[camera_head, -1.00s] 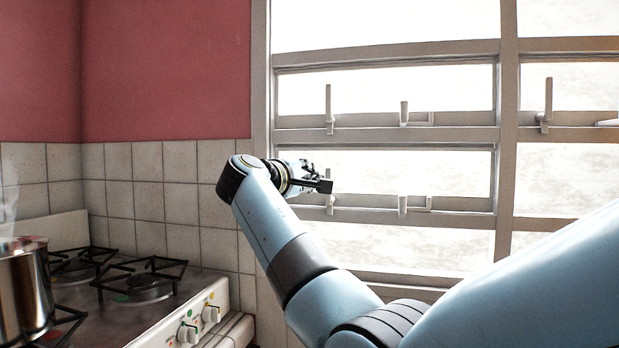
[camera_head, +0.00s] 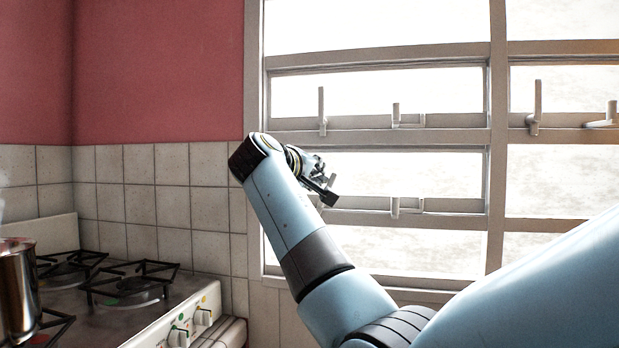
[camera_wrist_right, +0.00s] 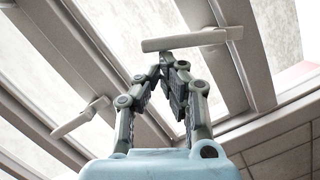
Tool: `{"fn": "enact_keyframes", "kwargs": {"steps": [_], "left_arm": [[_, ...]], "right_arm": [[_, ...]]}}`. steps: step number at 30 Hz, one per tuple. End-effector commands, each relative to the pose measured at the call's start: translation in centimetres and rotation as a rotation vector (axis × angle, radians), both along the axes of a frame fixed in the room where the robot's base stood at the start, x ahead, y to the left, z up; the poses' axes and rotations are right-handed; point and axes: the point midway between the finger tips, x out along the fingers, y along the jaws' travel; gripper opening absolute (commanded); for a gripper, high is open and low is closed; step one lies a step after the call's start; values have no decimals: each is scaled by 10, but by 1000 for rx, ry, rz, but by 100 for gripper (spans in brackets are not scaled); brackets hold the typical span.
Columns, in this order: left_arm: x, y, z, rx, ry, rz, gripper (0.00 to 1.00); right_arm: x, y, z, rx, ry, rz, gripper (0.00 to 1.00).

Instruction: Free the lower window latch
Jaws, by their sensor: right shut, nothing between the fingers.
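My right gripper (camera_head: 328,194) is at the lower window row in the head view, in front of the left lower latch, which it mostly hides. In the right wrist view, its fingers (camera_wrist_right: 165,65) are shut and empty. A pale latch handle (camera_wrist_right: 190,40) lies across just beyond the fingertips there; I cannot tell if they touch it. A second pale handle (camera_wrist_right: 80,118) shows on a frame bar farther left in that view. In the head view, another lower latch piece (camera_head: 395,207) stands on the lower rail. My left gripper is out of view.
The upper row has an upright latch (camera_head: 322,112) and a short peg (camera_head: 396,114), with another latch (camera_head: 535,108) at the right. A stove (camera_head: 150,310) with a steel pot (camera_head: 18,290) stands at the lower left. A tiled wall (camera_head: 160,205) lies left of the window.

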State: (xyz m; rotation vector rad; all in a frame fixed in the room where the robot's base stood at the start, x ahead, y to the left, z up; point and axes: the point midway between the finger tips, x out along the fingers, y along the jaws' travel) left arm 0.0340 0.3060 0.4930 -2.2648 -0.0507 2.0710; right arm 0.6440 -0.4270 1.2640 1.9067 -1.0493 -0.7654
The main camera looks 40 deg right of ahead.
Motion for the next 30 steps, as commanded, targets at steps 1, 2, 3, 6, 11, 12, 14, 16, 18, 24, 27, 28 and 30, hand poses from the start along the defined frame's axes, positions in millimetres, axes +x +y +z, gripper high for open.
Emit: {"fn": "enact_keyframes", "kwargs": {"steps": [1, 2, 3, 6, 11, 12, 14, 16, 18, 24, 27, 28, 30], "left_arm": [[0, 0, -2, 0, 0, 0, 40], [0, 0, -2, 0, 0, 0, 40], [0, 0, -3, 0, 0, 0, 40], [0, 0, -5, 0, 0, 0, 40], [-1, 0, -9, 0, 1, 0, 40], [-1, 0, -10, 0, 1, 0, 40], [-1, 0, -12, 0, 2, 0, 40], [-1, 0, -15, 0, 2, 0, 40], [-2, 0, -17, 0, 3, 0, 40], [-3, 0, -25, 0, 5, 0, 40], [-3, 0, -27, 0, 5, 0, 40], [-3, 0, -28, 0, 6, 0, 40], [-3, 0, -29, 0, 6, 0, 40]], "right_arm": [[-3, -3, -1, 27, -33, -1, 0], [-4, -4, -1, 46, -55, -1, 0], [-6, -6, -1, 71, -83, -1, 0], [-11, -10, -1, 131, -156, -1, 0], [-19, -17, -4, 230, -272, -1, 0], [-21, -18, -5, 255, -301, 1, 0], [-24, -21, -7, 293, -343, -1, 0], [-27, -23, -8, 335, -394, 0, 0], [-30, -26, -10, 378, -446, 0, 0], [-38, -33, -18, 496, -581, 0, 0], [-41, -36, -21, 546, -642, 0, 0], [-42, -36, -22, 562, -659, 0, 0], [-44, -37, -24, 592, -694, 0, 0]]}}
